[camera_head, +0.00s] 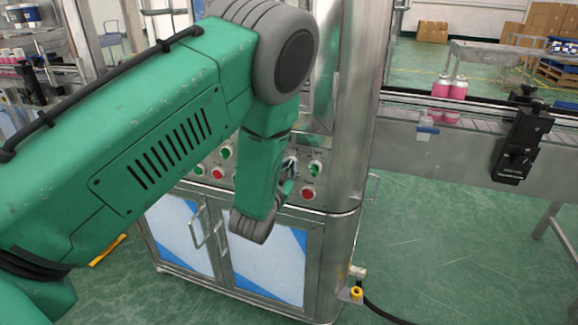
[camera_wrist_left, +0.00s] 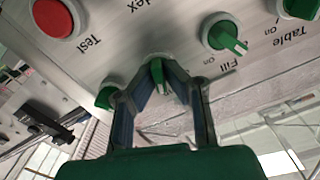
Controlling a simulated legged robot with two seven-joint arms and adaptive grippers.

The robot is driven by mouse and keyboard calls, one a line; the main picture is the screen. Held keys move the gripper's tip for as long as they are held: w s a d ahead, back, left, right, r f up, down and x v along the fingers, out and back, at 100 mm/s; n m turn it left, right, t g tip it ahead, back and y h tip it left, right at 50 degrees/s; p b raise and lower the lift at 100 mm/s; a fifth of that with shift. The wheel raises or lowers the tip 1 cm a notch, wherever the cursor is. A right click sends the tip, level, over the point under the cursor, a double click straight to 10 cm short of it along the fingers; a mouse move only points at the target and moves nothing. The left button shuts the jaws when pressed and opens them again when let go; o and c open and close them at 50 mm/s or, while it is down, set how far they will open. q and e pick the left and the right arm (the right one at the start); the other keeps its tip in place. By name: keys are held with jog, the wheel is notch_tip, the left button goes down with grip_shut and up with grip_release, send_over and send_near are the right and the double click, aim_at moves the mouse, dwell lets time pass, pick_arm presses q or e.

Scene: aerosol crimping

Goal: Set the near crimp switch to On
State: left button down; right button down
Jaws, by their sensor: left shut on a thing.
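In the left wrist view, my left gripper (camera_wrist_left: 158,82) is shut on a green switch knob (camera_wrist_left: 157,72) on the metal control panel. The fingers cover part of this knob, and I cannot read its label or tell its set position. In the head view, the left gripper (camera_head: 286,186) is at the panel front, partly hidden by my green wrist. The crimp label is not legible in either view. My right gripper is not in view.
Another green switch (camera_wrist_left: 225,36) marked Fill and a red button (camera_wrist_left: 55,18) near the word Test sit close to the fingers. Cabinet doors (camera_head: 262,262) with handles lie below the panel. A conveyor (camera_head: 425,138) with pink cans (camera_head: 448,90) runs at the right.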

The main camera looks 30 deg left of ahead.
pick_arm(q)
jog(key=shift+d+m, duration=0.1)
jog(key=shift+m, duration=0.9)
jog(key=c, duration=1.7)
grip_release()
jog(key=v, duration=1.2)
jog(key=shift+f, duration=0.15)
